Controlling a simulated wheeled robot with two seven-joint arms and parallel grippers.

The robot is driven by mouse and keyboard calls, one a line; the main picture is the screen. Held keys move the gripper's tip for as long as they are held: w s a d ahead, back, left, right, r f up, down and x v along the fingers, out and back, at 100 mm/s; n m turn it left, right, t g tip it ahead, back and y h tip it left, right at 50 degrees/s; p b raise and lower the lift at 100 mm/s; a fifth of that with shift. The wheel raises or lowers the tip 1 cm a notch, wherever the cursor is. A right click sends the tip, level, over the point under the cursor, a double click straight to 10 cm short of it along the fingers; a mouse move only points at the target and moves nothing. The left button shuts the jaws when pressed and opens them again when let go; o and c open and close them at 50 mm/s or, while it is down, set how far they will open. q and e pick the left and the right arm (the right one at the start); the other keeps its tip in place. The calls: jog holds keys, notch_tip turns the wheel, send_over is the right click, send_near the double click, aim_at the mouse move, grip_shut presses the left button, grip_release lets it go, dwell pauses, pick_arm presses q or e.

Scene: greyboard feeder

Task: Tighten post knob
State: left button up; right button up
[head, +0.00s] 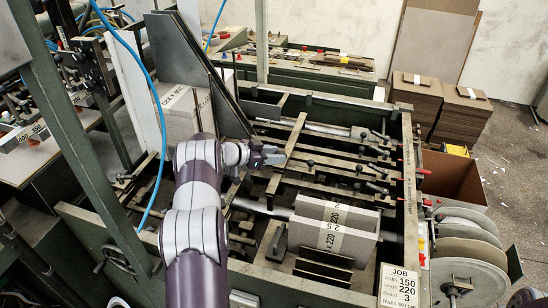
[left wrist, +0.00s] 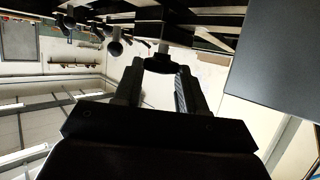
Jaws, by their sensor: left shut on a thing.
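My left gripper (head: 270,155) reaches over the feeder frame, at the left end of the rails. In the left wrist view its two fingers (left wrist: 158,88) are shut on a black post knob (left wrist: 160,63), which sits between the fingertips on a short post. In the head view I cannot make out this knob apart from the gripper. Other black knobs (left wrist: 114,47) hang on posts to the left in the wrist view, apart from the fingers. My right gripper is not in view.
Rails with black knobs (head: 310,163) lie right of my gripper. A tall grey plate (head: 230,105) stands close behind it. Grey board stacks (head: 333,240) sit in front of the rails. A JOB card (head: 399,287) is at the front right, and a blue hose (head: 152,90) hangs at left.

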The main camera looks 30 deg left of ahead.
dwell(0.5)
pick_arm(q)
jog(key=o, duration=1.1)
jog(key=shift+c, duration=0.2)
jog(key=b+v, duration=0.3)
jog(key=v, duration=0.9)
jog(key=shift+a+b, duration=0.3)
jog(key=shift+s+r, duration=0.15)
jog(key=shift+s, duration=0.05)
